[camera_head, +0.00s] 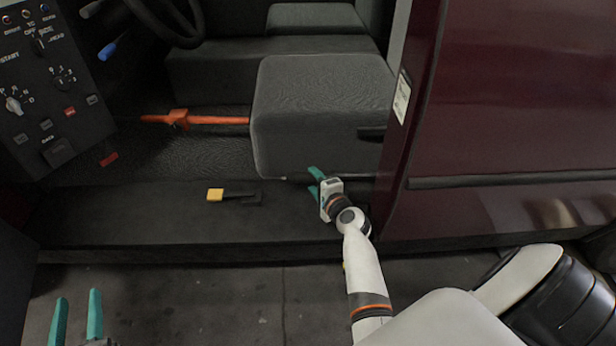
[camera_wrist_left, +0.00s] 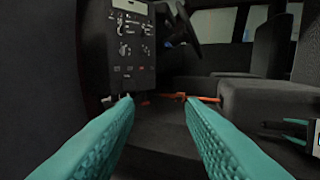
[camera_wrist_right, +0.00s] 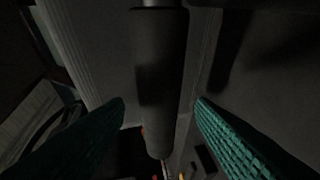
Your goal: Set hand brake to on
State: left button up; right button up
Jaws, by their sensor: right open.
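A dark grey cylindrical grip (camera_wrist_right: 160,85) on a metal rod shows in the right wrist view, lying between my right gripper's (camera_wrist_right: 160,103) open fingers. I cannot tell whether they touch it. In the head view my right gripper (camera_head: 312,180) is at the lower front corner of the grey seat, and the grip cannot be made out. No label shows which lever is the hand brake. An orange-red lever (camera_head: 210,119) lies across the cab floor left of the seat. My left gripper (camera_head: 78,297) is open and empty at the lower left, outside the cab.
A control panel (camera_head: 45,75) with knobs and buttons stands at the left. A yellow-tipped black pedal or lever (camera_head: 216,195) lies on the sill. The grey seat (camera_head: 315,110) is above my right gripper, and the dark red door panel (camera_head: 520,120) is to its right.

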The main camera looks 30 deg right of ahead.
aim_at(308, 174)
jog(key=b+x, duration=0.1)
jog(key=x, duration=0.3)
jog(key=shift+f, duration=0.1)
pick_arm(q)
jog(key=shift+s+d+r+t+h, duration=0.15)
jog(key=shift+r+t+h, duration=0.2)
jog(key=shift+r+t, duration=0.5)
jog(key=shift+s+d+r+t+h, duration=0.1)
jog(key=shift+s+r+t+h, duration=0.15)
jog(key=shift+r+t, duration=0.6)
jog(key=shift+s+d+r+t+h, duration=0.1)
jog(key=shift+r+t+h, duration=0.3)
jog(key=shift+r, duration=0.8)
pick_arm(e)
jog(key=shift+w, duration=0.45)
grip_shut()
